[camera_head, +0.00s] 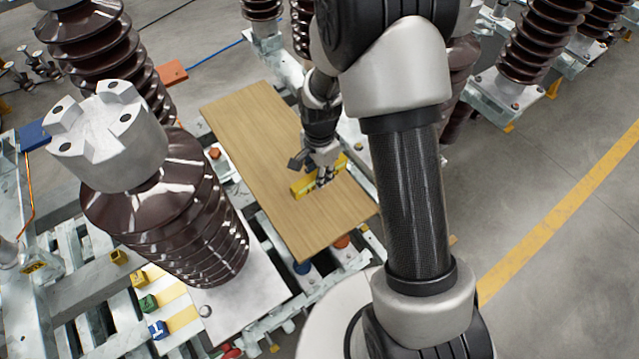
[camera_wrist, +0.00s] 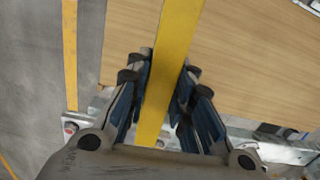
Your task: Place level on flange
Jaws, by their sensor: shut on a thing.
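The yellow level (camera_head: 303,186) is at my gripper (camera_head: 324,178), over the wooden board. In the wrist view the level (camera_wrist: 172,60) runs as a long yellow bar between the two blue-padded fingers of my gripper (camera_wrist: 160,100), which is shut on it. I cannot tell whether the level touches the board. A brown ribbed insulator (camera_head: 170,215) stands upright at the left, with a grey metal flange (camera_head: 105,140) with several holes on its top. The level is to the right of this flange and apart from it.
The wooden board (camera_head: 250,130) lies across the steel frame. Another brown insulator (camera_head: 95,45) stands at the back left, and more stand at the back right (camera_head: 540,40). Coloured blocks (camera_head: 150,303) sit at the lower left. Open floor with a yellow line (camera_head: 560,215) is at the right.

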